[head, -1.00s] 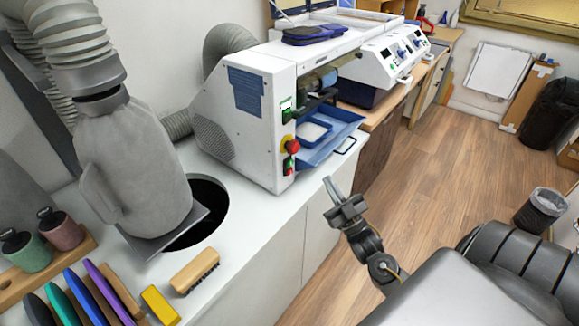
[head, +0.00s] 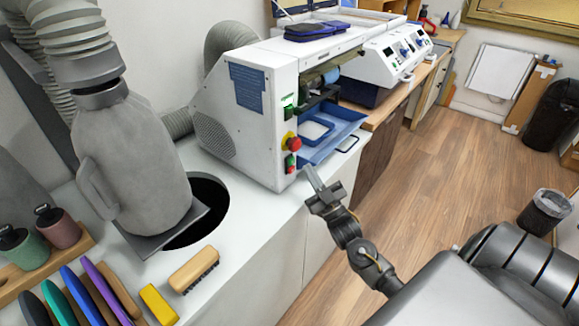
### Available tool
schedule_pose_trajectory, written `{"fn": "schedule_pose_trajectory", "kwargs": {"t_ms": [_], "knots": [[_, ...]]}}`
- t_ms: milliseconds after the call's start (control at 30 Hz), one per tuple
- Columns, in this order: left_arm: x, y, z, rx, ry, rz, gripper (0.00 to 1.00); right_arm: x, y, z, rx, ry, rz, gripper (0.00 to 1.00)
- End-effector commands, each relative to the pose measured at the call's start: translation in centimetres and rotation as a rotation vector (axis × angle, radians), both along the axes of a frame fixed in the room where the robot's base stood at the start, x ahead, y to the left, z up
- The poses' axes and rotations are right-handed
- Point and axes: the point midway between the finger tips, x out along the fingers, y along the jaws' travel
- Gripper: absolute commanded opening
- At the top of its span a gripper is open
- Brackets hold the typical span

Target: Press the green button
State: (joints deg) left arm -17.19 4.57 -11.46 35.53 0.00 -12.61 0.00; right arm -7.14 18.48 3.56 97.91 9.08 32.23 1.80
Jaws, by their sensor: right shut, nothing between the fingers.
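A white machine (head: 245,118) stands on the white counter. Its front right edge carries a small green button (head: 289,112) at the top, a red knob on a yellow base (head: 292,142) below it, and a switch with green and red parts (head: 290,164) at the bottom. My right gripper (head: 314,178) is shut and empty. In the picture its fingertips point up and left, just right of and below the lowest switch. They appear apart from the machine. My left gripper is out of view.
A blue tray (head: 343,133) juts from the machine's front, above and right of my gripper. On the counter (head: 240,262) are a brush (head: 194,270), a yellow block (head: 159,305) and a round dark opening (head: 208,205) under a grey hood.

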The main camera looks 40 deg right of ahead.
Motion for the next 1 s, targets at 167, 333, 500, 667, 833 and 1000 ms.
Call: {"fn": "schedule_pose_trajectory", "kwargs": {"t_ms": [167,333,500,667,833,1000], "knots": [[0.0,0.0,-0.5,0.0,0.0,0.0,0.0,1.4,0.4,0.0,0.0,-0.001,-0.001,0.0],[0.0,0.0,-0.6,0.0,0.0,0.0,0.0,1.9,0.6,0.0,-0.001,0.0,-0.001,0.0],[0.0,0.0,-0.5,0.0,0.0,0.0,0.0,2.0,0.6,0.0,0.0,0.0,0.0,0.0],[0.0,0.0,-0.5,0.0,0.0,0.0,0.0,2.0,0.6,0.0,0.0,0.0,0.0,0.0],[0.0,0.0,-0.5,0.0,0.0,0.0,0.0,2.0,0.6,0.0,0.0,0.0,0.0,0.0],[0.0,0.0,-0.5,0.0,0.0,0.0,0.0,2.0,0.6,0.0,0.0,0.0,0.0,0.0]]}}
